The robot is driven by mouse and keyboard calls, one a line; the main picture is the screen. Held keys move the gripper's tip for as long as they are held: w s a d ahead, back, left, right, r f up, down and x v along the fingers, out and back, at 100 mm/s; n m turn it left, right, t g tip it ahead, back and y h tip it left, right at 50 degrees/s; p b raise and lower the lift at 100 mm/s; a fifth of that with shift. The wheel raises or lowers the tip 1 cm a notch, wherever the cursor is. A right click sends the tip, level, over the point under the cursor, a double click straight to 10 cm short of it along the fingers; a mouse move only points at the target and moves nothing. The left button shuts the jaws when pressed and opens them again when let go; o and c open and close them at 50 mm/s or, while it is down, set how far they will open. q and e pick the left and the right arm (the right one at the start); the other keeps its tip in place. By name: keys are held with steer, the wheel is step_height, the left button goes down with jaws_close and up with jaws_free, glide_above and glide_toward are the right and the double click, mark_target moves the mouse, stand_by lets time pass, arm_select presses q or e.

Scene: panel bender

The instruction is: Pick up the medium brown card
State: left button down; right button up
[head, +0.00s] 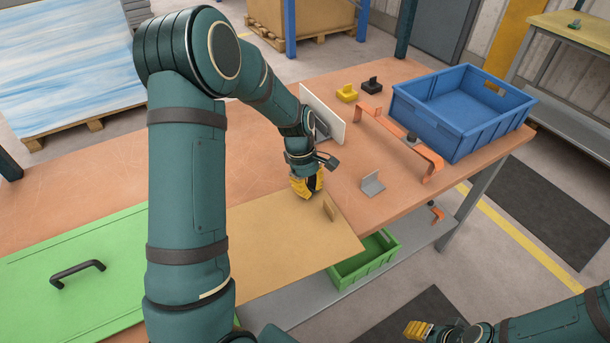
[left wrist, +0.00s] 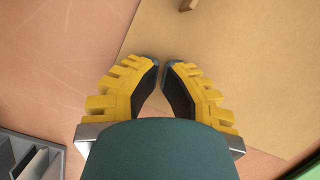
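The medium brown card (head: 285,246) is a flat tan sheet lying on the table, with its front right corner past the table's edge. A small brown tab (head: 329,209) stands on it near its right edge. In the left wrist view the card (left wrist: 235,70) fills the right side, with the tab (left wrist: 188,5) at the top. My left gripper (head: 307,194) points down over the card's back edge, left of the tab. Its fingers (left wrist: 160,66) have a narrow gap and hold nothing. My right gripper (head: 418,330) is low at the bottom right, away from the card; its finger gap is unclear.
A blue crate (head: 462,137), an orange bent strip (head: 397,141) and a small grey bracket (head: 373,184) are on the table's right. A white upright panel (head: 325,115) stands behind the left gripper. A green panel with a handle (head: 78,273) is at left. A green bin (head: 365,262) sits below.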

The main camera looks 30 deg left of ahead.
mark_target(330, 202)
arm_select(q)
steer(key=shift+s+d+r, duration=0.1)
steer(key=shift+s+d, duration=0.05)
steer(key=shift+d, duration=0.65)
steer(key=shift+s+d+r, duration=0.1)
steer(key=shift+d, duration=0.7)
steer(key=d+p, duration=0.1)
steer(key=d, duration=0.1)
steer(key=s+d, duration=0.1)
steer(key=shift+d+r+p, duration=0.1)
steer(key=shift+d+p, duration=0.25)
steer(key=shift+d, duration=0.15)
